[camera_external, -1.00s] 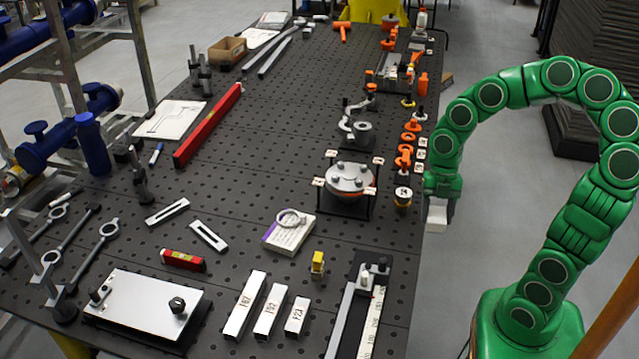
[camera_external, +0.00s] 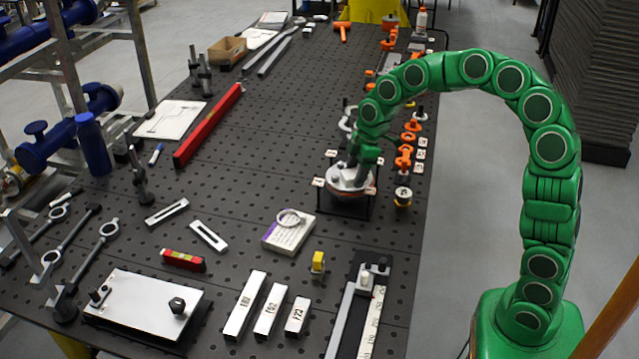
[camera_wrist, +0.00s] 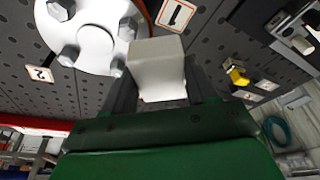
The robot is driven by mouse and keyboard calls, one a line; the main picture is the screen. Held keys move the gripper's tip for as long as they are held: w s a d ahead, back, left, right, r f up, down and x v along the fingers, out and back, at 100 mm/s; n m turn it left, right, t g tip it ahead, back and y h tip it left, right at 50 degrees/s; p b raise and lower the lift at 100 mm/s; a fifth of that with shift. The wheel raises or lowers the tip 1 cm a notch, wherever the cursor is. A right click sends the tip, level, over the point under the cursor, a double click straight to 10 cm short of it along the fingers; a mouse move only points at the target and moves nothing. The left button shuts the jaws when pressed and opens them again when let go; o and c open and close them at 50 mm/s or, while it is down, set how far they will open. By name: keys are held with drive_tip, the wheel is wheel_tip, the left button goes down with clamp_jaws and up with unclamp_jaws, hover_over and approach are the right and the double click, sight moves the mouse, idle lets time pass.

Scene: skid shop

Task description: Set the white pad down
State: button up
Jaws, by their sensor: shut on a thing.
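The white pad (camera_wrist: 157,60) is a small pale block held between the dark fingers of my gripper (camera_wrist: 157,90) in the wrist view. In the external view my gripper (camera_external: 362,160) is over the round silver disc (camera_external: 343,186), and I cannot make out the pad there. The disc (camera_wrist: 92,38) carries several bolt heads and lies beyond and to the left of the pad in the wrist view. Whether the pad touches the disc or is above it, I cannot tell.
Numbered cards (camera_wrist: 176,14) surround the disc's stand. Orange clamps (camera_external: 404,157) line the table's right edge. A ring on a booklet (camera_external: 290,234) and a yellow block (camera_external: 318,262) are nearer the camera. The perforated tabletop (camera_external: 270,160) is clear left of the disc.

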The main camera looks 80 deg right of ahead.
drive_tip(key=w+m, duration=0.1)
drive_tip(key=w, duration=0.2)
drive_tip(key=w+m, duration=0.1)
drive_tip(key=w, duration=0.3)
drive_tip(key=w+m+h, duration=0.1)
drive_tip(key=w, duration=0.2)
drive_tip(key=shift+w+f+m, duration=0.15)
drive_tip(key=shift+w+m, duration=0.05)
drive_tip(key=shift+m, duration=0.2)
drive_tip(key=w+a+m, duration=0.2)
drive_tip(key=w, duration=0.5)
hover_over(254, 196)
drive_tip(key=shift+m+t+h, duration=0.3)
drive_tip(key=shift+s+f, duration=0.15)
drive_tip(key=shift+f, duration=1.55)
drive_tip(key=shift+s+f, duration=0.15)
drive_tip(key=shift+f, duration=1.5)
drive_tip(key=shift+s+f, duration=0.15)
drive_tip(key=shift+f, duration=3.1)
drive_tip(key=shift+f, duration=0.1)
drive_tip(key=o, duration=1.1)
